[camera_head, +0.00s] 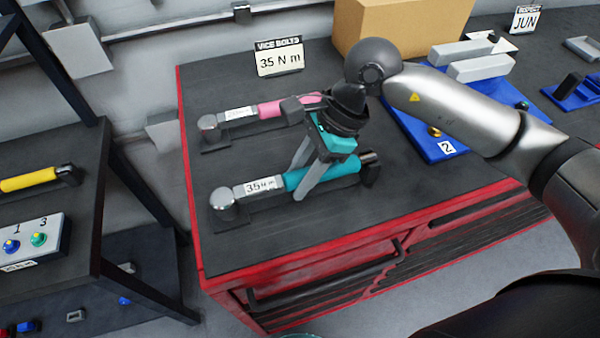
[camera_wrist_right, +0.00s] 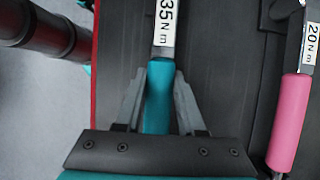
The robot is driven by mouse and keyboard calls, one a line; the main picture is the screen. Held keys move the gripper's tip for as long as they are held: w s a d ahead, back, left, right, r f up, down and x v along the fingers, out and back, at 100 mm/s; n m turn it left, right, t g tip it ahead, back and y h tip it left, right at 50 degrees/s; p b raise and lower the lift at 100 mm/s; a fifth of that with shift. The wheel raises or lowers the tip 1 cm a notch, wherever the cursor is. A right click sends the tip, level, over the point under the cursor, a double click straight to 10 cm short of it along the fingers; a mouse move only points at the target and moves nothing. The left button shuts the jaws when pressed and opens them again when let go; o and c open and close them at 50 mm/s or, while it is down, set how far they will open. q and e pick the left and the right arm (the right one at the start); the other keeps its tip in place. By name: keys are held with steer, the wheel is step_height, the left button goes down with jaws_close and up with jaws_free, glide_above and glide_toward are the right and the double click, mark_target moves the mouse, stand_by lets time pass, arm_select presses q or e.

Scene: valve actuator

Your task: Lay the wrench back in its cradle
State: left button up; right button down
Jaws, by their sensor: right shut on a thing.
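The teal-handled wrench (camera_head: 325,174) carries a "35 N m" label and has a round silver head at its left end. My right gripper (camera_head: 299,184) is shut on its teal handle from above. In the right wrist view the two grey fingers (camera_wrist_right: 159,78) flank the wrench handle (camera_wrist_right: 158,100). The wrench lies level over its cradle, with a dark pad (camera_head: 246,216) under the head and a dark holder (camera_head: 370,173) at the handle end. I cannot tell whether it rests fully on them. My left gripper is not in view.
A pink-handled wrench (camera_head: 272,109) lies parallel behind, labelled "20 N m" in the wrist view. A "35 N m" sign (camera_head: 279,58) stands at the back. A blue tray (camera_head: 425,146), grey blocks and a cardboard box (camera_head: 405,25) are to the right. The front bench top is clear.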

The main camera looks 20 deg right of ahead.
steer(key=shift+c, duration=2.2)
jaws_free()
steer(key=shift+f, duration=0.1)
steer(key=v, duration=1.5)
steer(key=shift+r, duration=0.25)
